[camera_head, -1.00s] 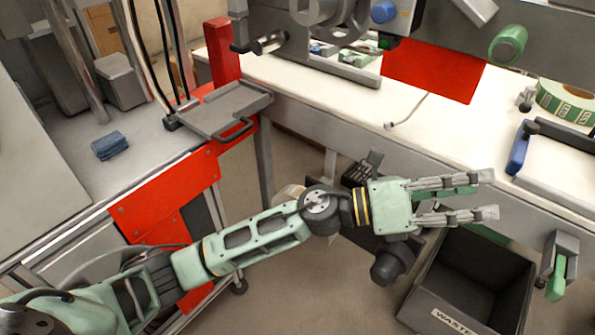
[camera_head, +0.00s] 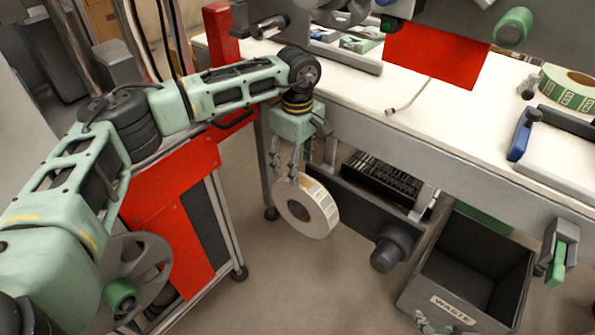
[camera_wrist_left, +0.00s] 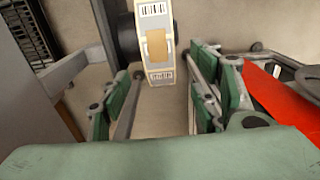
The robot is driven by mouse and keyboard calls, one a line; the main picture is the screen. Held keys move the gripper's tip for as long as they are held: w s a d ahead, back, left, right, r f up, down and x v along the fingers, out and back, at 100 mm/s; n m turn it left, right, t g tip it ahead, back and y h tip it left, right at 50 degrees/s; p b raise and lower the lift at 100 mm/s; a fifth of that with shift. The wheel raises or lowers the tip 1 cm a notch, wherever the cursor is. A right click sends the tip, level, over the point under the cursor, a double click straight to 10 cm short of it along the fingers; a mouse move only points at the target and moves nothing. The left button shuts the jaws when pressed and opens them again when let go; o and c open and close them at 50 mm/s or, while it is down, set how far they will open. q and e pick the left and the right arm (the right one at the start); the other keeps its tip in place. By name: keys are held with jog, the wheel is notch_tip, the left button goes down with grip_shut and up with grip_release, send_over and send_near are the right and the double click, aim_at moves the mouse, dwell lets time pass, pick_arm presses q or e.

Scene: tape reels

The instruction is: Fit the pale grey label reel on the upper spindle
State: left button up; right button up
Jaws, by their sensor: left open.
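The pale grey label reel (camera_head: 322,218) hangs upright below the bench edge, with its hub facing the front left. What bears it is hidden. My left gripper (camera_head: 287,168) points down just above the reel, open and empty. In the left wrist view the reel (camera_wrist_left: 160,72) shows edge-on between the open fingers, near the tips; I cannot tell whether they touch it. A green-ended spindle (camera_head: 513,28) sits on the machine panel at the upper right; I cannot tell whether it is the upper spindle. Green and grey finger parts at the bottom edge seem to be my right gripper (camera_head: 440,324).
A grey waste bin (camera_head: 432,290) stands at the lower right. A dark round motor-like part (camera_head: 389,250) juts out right of the reel. A red-panelled cart (camera_head: 170,190) stands on the left. A green-white reel (camera_head: 568,90) lies on the bench (camera_head: 450,105).

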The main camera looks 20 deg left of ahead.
pick_arm(q)
notch_tip(320, 180, down, 6)
jog(key=shift+r+b, duration=0.1)
jog(key=shift+b, duration=0.4)
jog(key=shift+d+f, duration=0.1)
jog(key=shift+f, duration=0.2)
pick_arm(e)
jog(key=w+a+r+t, duration=0.2)
jog(key=w+r+t, duration=0.1)
jog(key=w+r, duration=0.1)
jog(key=shift+w+y, duration=0.4)
jog(key=shift+w, duration=0.4)
pick_arm(q)
grip_shut()
